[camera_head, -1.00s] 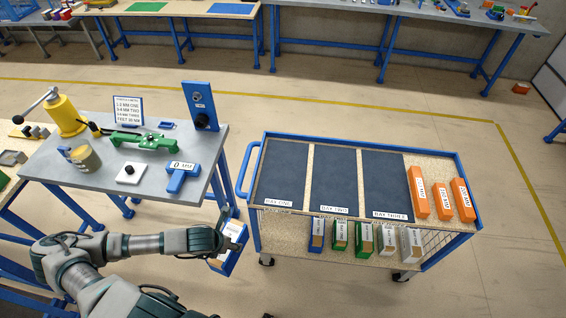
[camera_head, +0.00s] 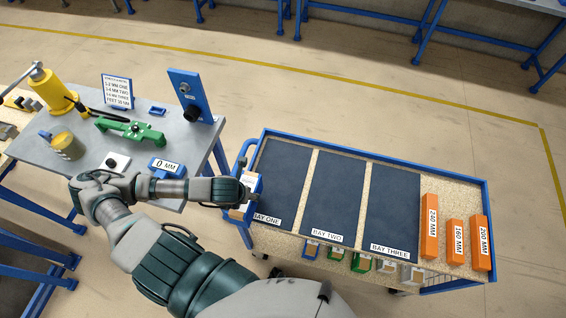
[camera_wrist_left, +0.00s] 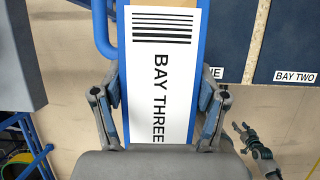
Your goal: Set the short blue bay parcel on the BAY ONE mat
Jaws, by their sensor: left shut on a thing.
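My left gripper (camera_head: 246,190) is shut on a blue parcel (camera_head: 254,182) at the cart's left edge, beside the BAY ONE mat (camera_head: 285,175). In the left wrist view the parcel (camera_wrist_left: 158,75) stands between the two fingers, its white label reading BAY THREE under a barcode. The dark BAY ONE mat lies leftmost on the cart top, bare. The BAY TWO mat (camera_head: 337,190) and the BAY THREE mat (camera_head: 393,205) lie to its right, also bare. My right gripper (camera_wrist_left: 243,132) shows small in the left wrist view, its fingers apart and empty.
The cart (camera_head: 455,188) has a raised blue rim and a blue handle at its left. Several parcels (camera_head: 336,252) sit on the lower shelf. A grey bench (camera_head: 140,165) with a gauge stand is at left.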

